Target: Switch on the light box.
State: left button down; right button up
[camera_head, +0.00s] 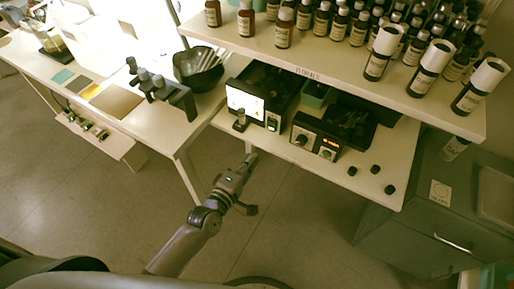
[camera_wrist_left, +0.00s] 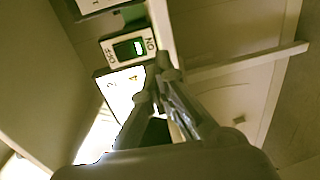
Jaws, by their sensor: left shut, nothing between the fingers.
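The light box (camera_head: 245,102) stands on the lower shelf in the middle of the head view, its white front panel glowing brightly. The bright panel also shows in the left wrist view (camera_wrist_left: 120,92). In the wrist view the switch (camera_wrist_left: 128,48) has ON and OFF lettering and a green lit rocker. My left gripper (camera_head: 250,158) is shut and empty, below and in front of the shelf edge. In the wrist view its fingertips (camera_wrist_left: 163,72) appear close to the switch plate; contact cannot be told. My right gripper is not in view.
A device with knobs and an orange display (camera_head: 317,142) is to the right, with loose black caps (camera_head: 375,169) beyond. The upper shelf (camera_head: 330,55) holds many bottles. A dark bowl (camera_head: 199,68) stands left. Floor below is clear.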

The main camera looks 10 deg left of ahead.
pick_arm(q)
jog(key=s, duration=0.1)
jog(key=s+a, duration=0.1)
jog(key=s, duration=0.2)
jog(key=shift+a+f, duration=0.25)
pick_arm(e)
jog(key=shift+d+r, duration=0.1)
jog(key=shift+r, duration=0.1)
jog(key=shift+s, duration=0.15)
